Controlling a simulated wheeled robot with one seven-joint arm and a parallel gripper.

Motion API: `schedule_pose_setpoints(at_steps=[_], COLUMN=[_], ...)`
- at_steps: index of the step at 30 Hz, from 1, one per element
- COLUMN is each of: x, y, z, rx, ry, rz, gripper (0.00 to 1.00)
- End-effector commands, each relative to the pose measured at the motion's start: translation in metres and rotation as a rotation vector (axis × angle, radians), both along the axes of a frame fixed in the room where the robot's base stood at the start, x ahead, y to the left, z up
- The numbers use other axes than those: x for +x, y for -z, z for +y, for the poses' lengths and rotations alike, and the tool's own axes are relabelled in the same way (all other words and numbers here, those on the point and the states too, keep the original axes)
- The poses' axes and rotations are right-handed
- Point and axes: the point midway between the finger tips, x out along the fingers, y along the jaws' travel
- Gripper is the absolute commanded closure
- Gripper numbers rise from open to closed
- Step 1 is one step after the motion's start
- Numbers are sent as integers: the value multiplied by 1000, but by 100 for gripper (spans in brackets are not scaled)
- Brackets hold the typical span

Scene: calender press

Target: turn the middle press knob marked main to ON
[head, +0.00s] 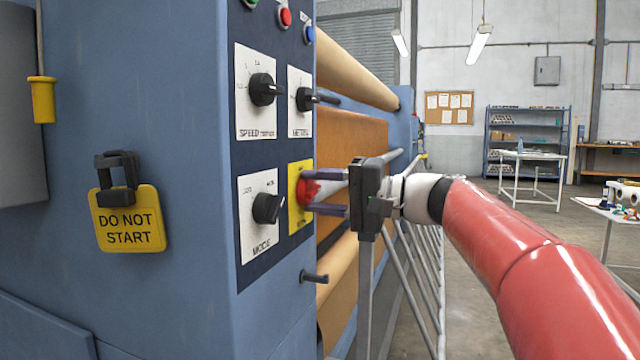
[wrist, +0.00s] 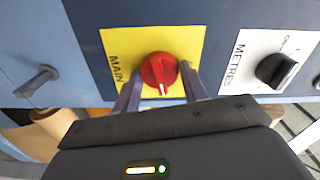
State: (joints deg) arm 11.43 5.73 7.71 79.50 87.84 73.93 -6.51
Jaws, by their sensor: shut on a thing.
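The red main knob (head: 308,190) sits on a yellow plate (head: 300,165) on the blue press panel. In the wrist view the red knob (wrist: 158,70) has a white mark pointing down in the picture, and "MAIN" is printed at the left of the yellow plate (wrist: 133,45). No ON marking is readable. My gripper (head: 318,198) reaches in from the right and is shut on the knob. In the wrist view, one finger of my gripper (wrist: 162,85) lies on each side of the knob.
A yellow DO NOT START tag (head: 128,220) hangs with a dark padlock (head: 117,178) on the press's side. Black knobs marked MODE (head: 267,208), SPEED (head: 264,89) and METRES (head: 306,98) surround the main plate. A peg (head: 314,277) sticks out below. Rollers and rails stand behind my gripper.

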Motion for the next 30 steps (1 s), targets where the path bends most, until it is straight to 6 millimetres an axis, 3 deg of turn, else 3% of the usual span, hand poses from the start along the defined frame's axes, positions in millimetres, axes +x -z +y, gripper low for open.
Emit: schedule_pose_setpoints(at_steps=[12, 29, 30], x=[1, 1, 1], y=[0, 1, 1], z=[-1, -1, -1], rx=[65, 74, 74], ry=[2, 2, 2], rz=[181, 206, 206], gripper=[80, 80, 53])
